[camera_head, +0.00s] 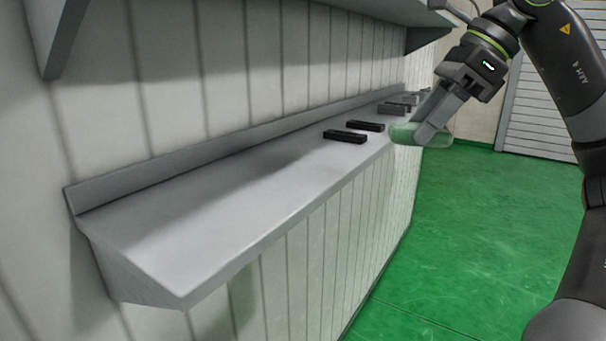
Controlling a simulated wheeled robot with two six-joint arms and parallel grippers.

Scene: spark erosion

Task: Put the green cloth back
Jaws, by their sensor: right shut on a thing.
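The green cloth (406,134) is a small pale green piece held between the fingers of my right gripper (428,134). The gripper is shut on it, and the fingers hide part of the cloth. Cloth and gripper are at the front edge of the grey wall shelf (210,205), near its far part. I cannot tell whether the cloth touches the shelf. My left gripper does not show.
Two black blocks (345,136) (365,126) lie on the shelf, left of the cloth. Greyer blocks (394,108) lie farther back. The near shelf surface is bare. An upper shelf (62,35) overhangs it. Green floor (470,215) lies open at right.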

